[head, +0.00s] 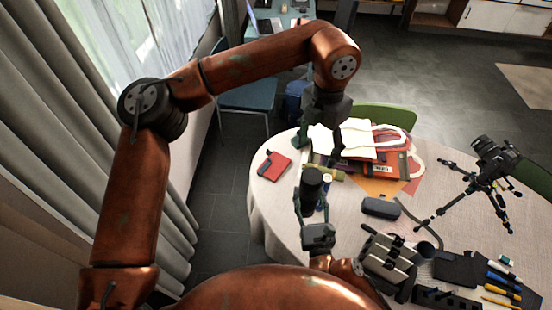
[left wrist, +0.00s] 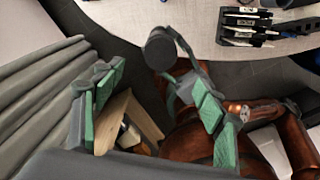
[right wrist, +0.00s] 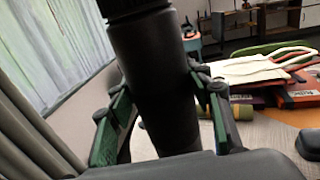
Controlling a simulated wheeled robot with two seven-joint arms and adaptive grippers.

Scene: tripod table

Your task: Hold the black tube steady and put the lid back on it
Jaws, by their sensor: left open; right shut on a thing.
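The black tube (head: 312,180) stands roughly upright above the near left part of the table. My right gripper (head: 314,212) is shut around it. In the right wrist view the tube (right wrist: 155,75) fills the middle between my right fingers. Its dark round end faces the camera in the left wrist view (left wrist: 160,48). My left gripper (head: 320,143) is open and empty, beyond the tube on the bag side, and apart from it. Its spread fingers with green pads show in the left wrist view (left wrist: 155,110). I cannot make out a separate lid, or tell whether the tube's end is covered.
The round table (head: 265,215) carries a red notebook (head: 277,164), an orange and white bag (head: 365,150), a dark case (head: 381,207) and a camera tripod (head: 486,183). A tray of pens (head: 500,285) lies at near right. Grey curtains (head: 60,110) hang at left.

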